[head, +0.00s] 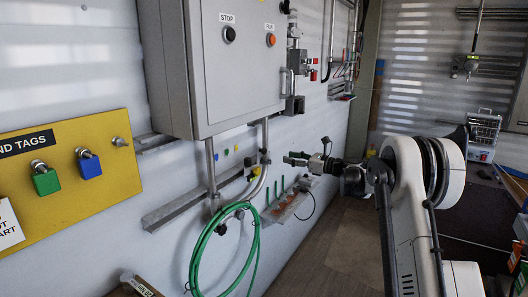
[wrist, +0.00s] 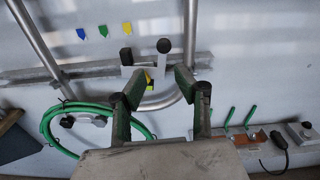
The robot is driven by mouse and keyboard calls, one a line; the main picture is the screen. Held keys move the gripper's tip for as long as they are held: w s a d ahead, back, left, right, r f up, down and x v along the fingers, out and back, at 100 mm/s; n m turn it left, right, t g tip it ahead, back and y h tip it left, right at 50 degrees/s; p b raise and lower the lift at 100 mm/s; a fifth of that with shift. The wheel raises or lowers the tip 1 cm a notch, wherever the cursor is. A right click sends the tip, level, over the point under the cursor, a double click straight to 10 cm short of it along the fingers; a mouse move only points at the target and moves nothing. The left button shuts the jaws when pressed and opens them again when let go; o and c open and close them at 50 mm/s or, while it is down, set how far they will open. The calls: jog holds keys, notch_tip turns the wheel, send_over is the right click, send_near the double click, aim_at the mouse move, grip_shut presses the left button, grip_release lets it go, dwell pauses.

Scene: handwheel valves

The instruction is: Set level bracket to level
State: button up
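What looks like the level bracket is a small pale bracket (wrist: 146,71) with two dark knobs, one on each side. It sits on a horizontal metal rail on the wall, and a yellow piece shows at its lower part. It is small and partly unclear in the head view (head: 262,160), beside the bent pipe. Whether it is level cannot be told. My gripper (wrist: 160,82) is open and empty, its fingertips apart just below and either side of the bracket in the wrist view. In the head view my gripper (head: 298,158) is to the right of the bracket.
A bent pipe (wrist: 165,102) curves below the bracket. A green hose coil (wrist: 62,122) hangs at lower left. Green-handled levers (wrist: 238,118) stand at lower right. A grey control box (head: 225,60) is above; a yellow board with padlocks (head: 75,185) is at left.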

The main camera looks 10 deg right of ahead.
aim_at(265, 152)
jog(key=x, duration=1.3)
jog(key=shift+w+f, duration=0.1)
jog(key=shift+w, duration=0.4)
